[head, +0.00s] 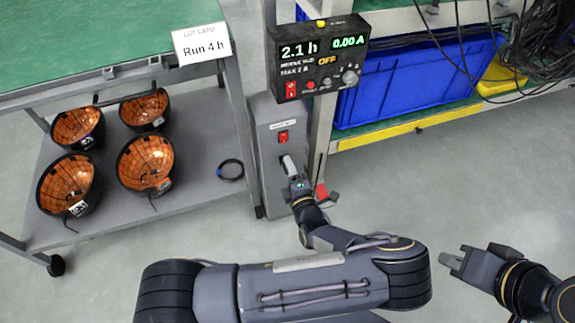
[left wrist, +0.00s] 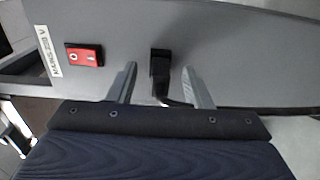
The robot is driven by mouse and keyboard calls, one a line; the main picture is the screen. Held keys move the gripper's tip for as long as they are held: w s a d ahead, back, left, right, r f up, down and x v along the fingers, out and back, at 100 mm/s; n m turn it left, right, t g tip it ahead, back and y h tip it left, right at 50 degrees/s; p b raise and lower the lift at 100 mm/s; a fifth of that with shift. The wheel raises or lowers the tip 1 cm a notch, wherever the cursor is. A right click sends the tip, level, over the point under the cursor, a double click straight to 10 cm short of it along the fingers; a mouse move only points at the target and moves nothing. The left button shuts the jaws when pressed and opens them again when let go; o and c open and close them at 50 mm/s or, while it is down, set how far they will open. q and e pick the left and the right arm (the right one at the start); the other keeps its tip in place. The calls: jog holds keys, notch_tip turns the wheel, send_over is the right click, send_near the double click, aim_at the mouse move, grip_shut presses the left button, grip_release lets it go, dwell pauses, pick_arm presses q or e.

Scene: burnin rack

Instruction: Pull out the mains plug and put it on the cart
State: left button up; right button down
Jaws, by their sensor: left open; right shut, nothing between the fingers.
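The mains plug (left wrist: 160,68) is black and sits against the grey face of the power box (left wrist: 225,60), with its cable running down from it in the left wrist view. My left gripper (left wrist: 158,82) is open, with one finger on each side of the plug and a gap to both. In the head view my left gripper (head: 290,168) is at the front of the power box (head: 268,160), below its red switch (head: 283,137), and hides the plug. My right gripper (head: 452,262) is shut and empty over the floor at the lower right. The grey cart (head: 195,190) stands left of the box.
Several copper-lined black bowl lamps (head: 146,163) and a coiled black cable (head: 230,170) are on the cart's lower shelf. A blue crate (head: 405,85) and loose cables (head: 545,45) are at the upper right.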

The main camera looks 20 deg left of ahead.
pick_arm(q)
jog(key=shift+c, duration=0.4)
grip_shut()
jog(key=shift+s+d, duration=0.1)
jog(key=shift+s, duration=0.05)
jog(key=shift+p+v, duration=0.65)
jog(key=shift+v, duration=2.2)
